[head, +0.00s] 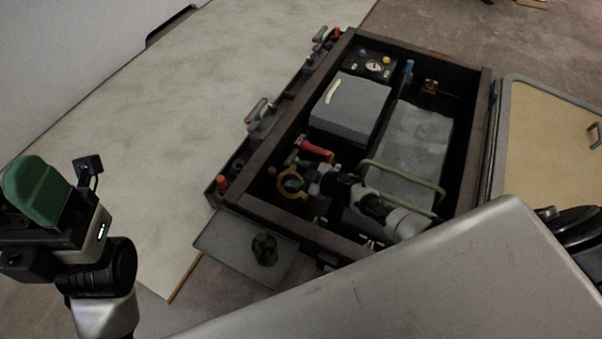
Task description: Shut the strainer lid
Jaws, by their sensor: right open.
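The strainer shows as a brass-coloured ring (292,183) in the near left corner of the open box. Its mouth looks dark; the lid's exact position is too small to tell. My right gripper (318,177) is open inside the box, just right of the ring; any contact is unclear. Its arm comes in over the box from the lower right. My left gripper (35,225) is at the left edge of the head view, away from the box. A green rounded part shows on top of it. Its fingertips are not clear, so its jaws cannot be judged.
The dark box frame (360,244) surrounds a grey case (350,106), a grey slab (418,138), pale green hoses (405,172) and a red-handled valve (316,150). A dark plate (222,240) with a dark green clump (264,249) lies in front. A tan panel (548,150) stands right.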

